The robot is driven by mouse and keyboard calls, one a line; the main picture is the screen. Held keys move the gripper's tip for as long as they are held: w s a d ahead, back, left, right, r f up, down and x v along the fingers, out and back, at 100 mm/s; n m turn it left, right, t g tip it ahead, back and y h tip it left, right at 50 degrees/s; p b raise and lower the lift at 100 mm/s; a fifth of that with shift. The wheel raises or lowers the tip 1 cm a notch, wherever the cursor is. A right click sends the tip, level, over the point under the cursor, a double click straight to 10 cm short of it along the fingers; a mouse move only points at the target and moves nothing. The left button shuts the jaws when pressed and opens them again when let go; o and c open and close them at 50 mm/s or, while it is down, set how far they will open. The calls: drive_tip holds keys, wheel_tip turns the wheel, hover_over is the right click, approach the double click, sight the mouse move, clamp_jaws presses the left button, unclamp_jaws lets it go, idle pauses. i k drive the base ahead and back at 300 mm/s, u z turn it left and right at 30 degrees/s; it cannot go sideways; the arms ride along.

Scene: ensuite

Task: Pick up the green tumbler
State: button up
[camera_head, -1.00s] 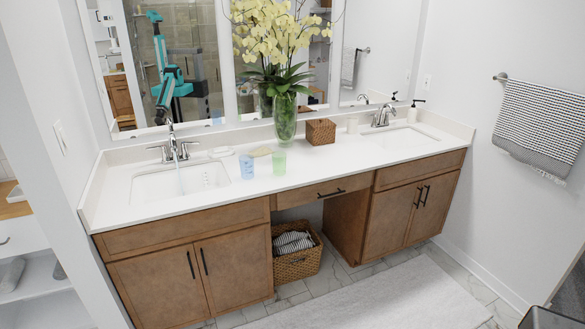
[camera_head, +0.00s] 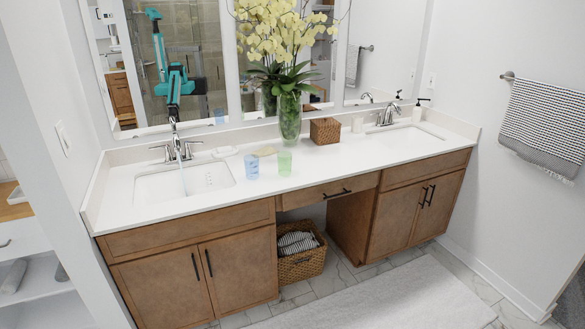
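The green tumbler (camera_head: 285,163) stands upright on the white vanity counter, just in front of the glass vase. A blue tumbler (camera_head: 251,167) stands close to its left, with a small gap between them. My gripper is not directly in view. My teal arm shows only as a reflection in the mirror (camera_head: 170,75), where the state of the gripper cannot be made out.
A vase of yellow orchids (camera_head: 290,118) stands behind the green tumbler. The left sink (camera_head: 185,182) lies further left. The counter front is clear.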

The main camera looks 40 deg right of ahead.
sight(285, 164)
drive_tip(key=u, duration=0.05)
drive_tip(key=i, duration=1)
drive_tip(key=z, duration=0.05)
